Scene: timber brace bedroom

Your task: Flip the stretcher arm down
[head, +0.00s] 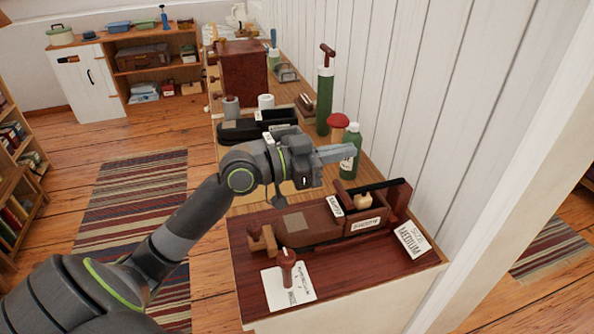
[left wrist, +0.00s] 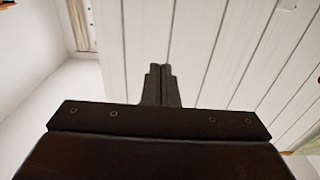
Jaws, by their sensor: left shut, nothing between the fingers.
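A dark reddish-brown wooden device (head: 300,225) with black edges and white labels lies along the near end of the bench; I cannot tell for sure which part is the stretcher arm. A dark bar (head: 375,187) slants up at its right end, above a light wooden knob (head: 362,201). A wooden block (head: 262,240) sits at its left end. My left gripper (head: 350,152) is shut and empty, above and behind the device, pointing right toward the white wall. In the left wrist view its fingers (left wrist: 158,85) are together against white boards. My right gripper is not in view.
A green bottle (head: 350,150) stands close by the left fingertips, with a red-capped object (head: 338,125) and a tall green cylinder (head: 325,100) behind. A brown-handled peg (head: 287,265) is over a white card near the front.

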